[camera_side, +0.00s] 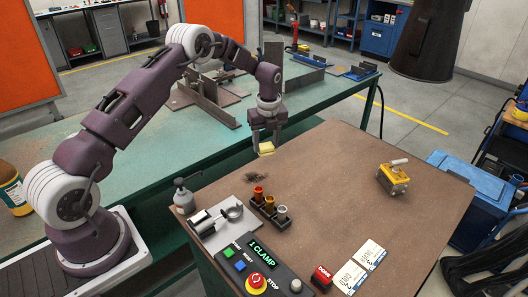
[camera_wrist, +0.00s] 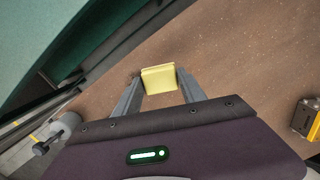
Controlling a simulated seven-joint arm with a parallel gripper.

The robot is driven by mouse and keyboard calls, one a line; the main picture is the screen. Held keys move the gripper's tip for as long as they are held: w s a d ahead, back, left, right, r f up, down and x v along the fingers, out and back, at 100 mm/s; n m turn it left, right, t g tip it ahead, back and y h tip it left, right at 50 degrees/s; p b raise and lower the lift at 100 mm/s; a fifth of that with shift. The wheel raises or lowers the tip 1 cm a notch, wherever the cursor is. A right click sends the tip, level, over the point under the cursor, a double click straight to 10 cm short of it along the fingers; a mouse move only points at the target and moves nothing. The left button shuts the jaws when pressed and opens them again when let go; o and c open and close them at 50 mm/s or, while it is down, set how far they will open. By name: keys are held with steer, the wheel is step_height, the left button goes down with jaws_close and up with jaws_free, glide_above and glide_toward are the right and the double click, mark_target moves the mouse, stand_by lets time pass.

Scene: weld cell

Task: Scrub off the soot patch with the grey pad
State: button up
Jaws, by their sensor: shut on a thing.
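My gripper (camera_side: 266,143) is shut on a pad that looks yellow, not grey (camera_side: 266,149). The pad also shows in the wrist view (camera_wrist: 158,78), between the two fingertips. No grey pad can be made out. The dark soot patch (camera_side: 257,176) lies on the brown tabletop (camera_side: 330,165), nearer the side camera than the pad and slightly left of it. The pad appears to be above the table near its far edge, apart from the soot; its exact height is hard to tell.
A yellow clamp block (camera_side: 392,179) is at right. The middle of the tabletop is clear. A green bench (camera_side: 150,165) is behind.

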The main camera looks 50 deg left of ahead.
mark_target(267, 171)
steer(key=shift+f, duration=3.75)
steer(key=shift+s+f, duration=0.15)
steer(key=shift+s, duration=0.1)
steer(key=shift+c, duration=0.7)
steer(key=shift+s, duration=4.65)
steer(key=shift+w, duration=4.95)
steer(key=shift+d, duration=0.45)
steer(key=shift+s+d, duration=0.15)
steer(key=shift+s, duration=5)
steer(key=shift+w, duration=5.15)
steer(key=shift+r, duration=4.05)
